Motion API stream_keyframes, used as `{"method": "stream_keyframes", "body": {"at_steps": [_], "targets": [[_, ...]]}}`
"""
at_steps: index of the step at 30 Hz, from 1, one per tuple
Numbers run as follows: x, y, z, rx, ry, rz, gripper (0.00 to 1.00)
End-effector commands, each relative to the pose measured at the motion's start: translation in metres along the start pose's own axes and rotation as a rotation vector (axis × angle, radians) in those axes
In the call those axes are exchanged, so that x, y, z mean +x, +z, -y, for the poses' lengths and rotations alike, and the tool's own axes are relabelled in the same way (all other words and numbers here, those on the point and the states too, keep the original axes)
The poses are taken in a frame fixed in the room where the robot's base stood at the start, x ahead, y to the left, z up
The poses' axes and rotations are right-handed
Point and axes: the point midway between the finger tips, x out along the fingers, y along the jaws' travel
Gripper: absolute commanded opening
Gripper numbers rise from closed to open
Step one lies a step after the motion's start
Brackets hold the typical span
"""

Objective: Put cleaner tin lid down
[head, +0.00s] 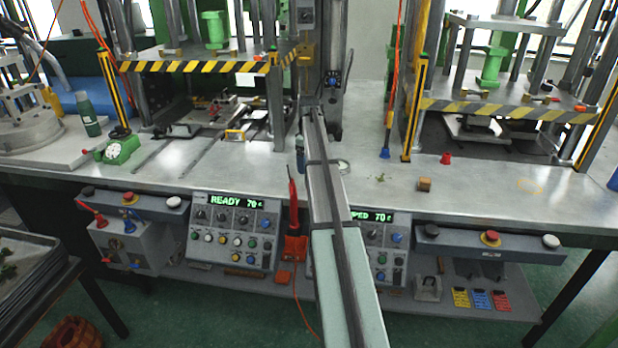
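My arm reaches from the bottom of the head view up over the middle of the bench. Its far end is by the grey column between the two presses. My gripper's fingers cannot be made out there, so I cannot tell whether they are open or hold anything. A small round, pale, shallow thing (343,166) lies on the bench just right of my arm, partly hidden by it. It may be the cleaner tin or its lid; it is too small to tell which. A small dark teal upright thing (300,160) stands against the left side of my arm.
Two presses with striped guards (190,66) (510,110) stand left and right. A blue cone (385,153), red cone (446,158) and brown block (424,184) stand right of my arm. The front right bench is mostly clear.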

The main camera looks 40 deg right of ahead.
Motion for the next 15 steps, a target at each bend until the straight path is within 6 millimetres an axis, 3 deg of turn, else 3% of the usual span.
{"method": "stream_keyframes", "body": {"at_steps": [3,15], "targets": [[0.019,0.001,0.001,0.000,-0.001,0.001,0.59],[0.057,0.001,0.000,-0.001,-0.001,0.001,0.59]]}}
